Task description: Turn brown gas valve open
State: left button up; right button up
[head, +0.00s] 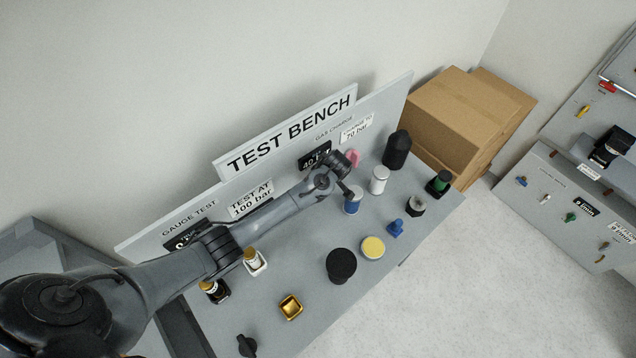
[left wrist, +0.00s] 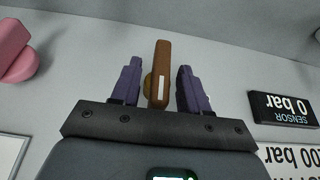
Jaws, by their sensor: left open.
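The brown valve handle (left wrist: 162,75) shows in the left wrist view as an upright flat bar with a yellowish round part behind it. My left gripper (left wrist: 158,82) is open, with one purple finger on each side of the handle. A gap shows between the handle and each finger, so it is not clamped. In the head view my left gripper (head: 338,172) is at the bench's back panel, near the pink knob (head: 353,157), and my arm hides the brown valve. The pink knob is also in the left wrist view (left wrist: 14,48). My right gripper is not in view.
The bench top carries a blue-and-white can (head: 353,201), a white can (head: 379,180), a black cylinder (head: 341,266), a yellow-topped disc (head: 373,247) and a gold square dish (head: 291,307). A black bottle (head: 397,150) stands at the back right. Cardboard boxes (head: 455,112) are beyond.

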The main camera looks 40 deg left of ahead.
pick_arm(q)
jog(key=shift+f, duration=0.1)
jog(key=shift+c, duration=0.3)
grip_shut()
